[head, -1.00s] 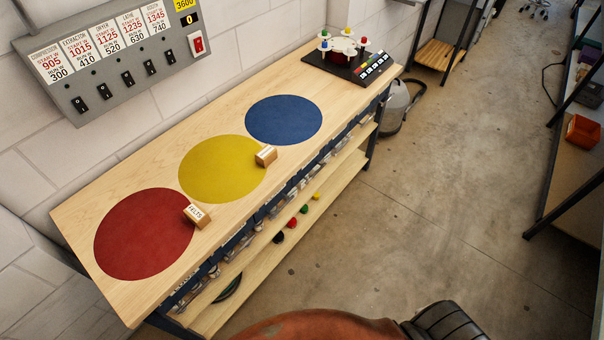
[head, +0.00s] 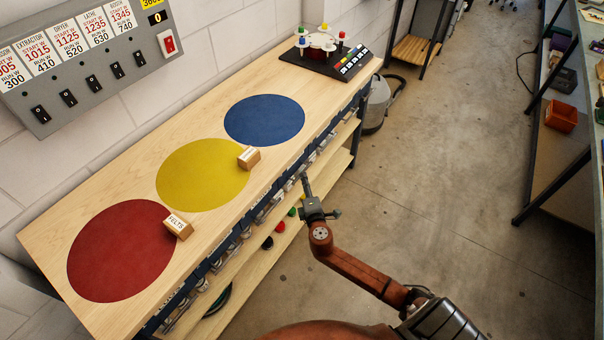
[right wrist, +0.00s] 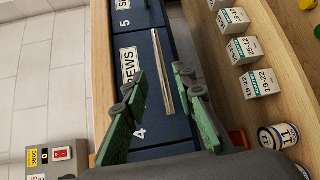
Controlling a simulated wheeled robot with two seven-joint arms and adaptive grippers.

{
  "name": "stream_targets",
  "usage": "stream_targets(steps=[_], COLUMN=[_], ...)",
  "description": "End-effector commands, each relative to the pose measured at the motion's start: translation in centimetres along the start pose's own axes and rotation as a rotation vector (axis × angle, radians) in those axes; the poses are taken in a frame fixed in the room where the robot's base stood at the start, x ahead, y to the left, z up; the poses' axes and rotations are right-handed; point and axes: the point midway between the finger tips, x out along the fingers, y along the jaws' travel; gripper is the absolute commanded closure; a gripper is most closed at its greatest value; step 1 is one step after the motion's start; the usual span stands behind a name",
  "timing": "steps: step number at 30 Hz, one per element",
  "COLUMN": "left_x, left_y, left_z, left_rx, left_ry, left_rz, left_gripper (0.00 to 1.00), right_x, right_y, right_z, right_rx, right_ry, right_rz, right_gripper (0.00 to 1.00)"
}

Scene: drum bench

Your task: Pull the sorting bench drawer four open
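Drawer four (right wrist: 153,125) is a dark blue front beneath the bench top, with a white "4" and a partly hidden label reading "REWS" in the right wrist view. It looks shut. Its long metal handle (right wrist: 161,72) lies between the fingers of my right gripper (right wrist: 155,82). These green-padded fingers are open, one on each side of the handle, with gaps to it. In the head view my right gripper (head: 306,182) is at the bench's front edge by the drawer row, too small there to show its fingers clearly. My left gripper is not in view.
Drawer five (right wrist: 132,20) is beside drawer four. The bench top (head: 212,125) carries two small wooden blocks, the felts block (head: 178,226) and another (head: 249,158). Below, a shelf (head: 232,283) holds small items. White numbered boxes (right wrist: 245,49) stand near the gripper. The floor (head: 430,220) is clear.

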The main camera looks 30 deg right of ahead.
Motion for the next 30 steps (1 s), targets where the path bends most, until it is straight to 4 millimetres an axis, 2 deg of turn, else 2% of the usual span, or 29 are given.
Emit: stream_targets(steps=[6, 12, 22, 30], left_x=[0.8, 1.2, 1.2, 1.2], left_y=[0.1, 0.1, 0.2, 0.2], left_z=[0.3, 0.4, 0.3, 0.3], left_rx=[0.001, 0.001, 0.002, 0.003], left_ry=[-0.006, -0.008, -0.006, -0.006], left_rz=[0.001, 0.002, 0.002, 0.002], left_gripper=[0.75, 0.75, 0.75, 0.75], right_x=[3.7, 5.6, 5.9, 5.9], right_y=[-0.2, -0.2, -0.1, -0.2], right_z=[0.0, 0.0, 0.0, 0.1], right_rx=[-0.001, 0.001, 0.002, 0.002], right_ry=[-0.001, 0.001, 0.0, 0.0], right_rz=[-0.001, -0.002, -0.003, -0.003], right_gripper=[0.75, 0.75, 0.75, 0.93])
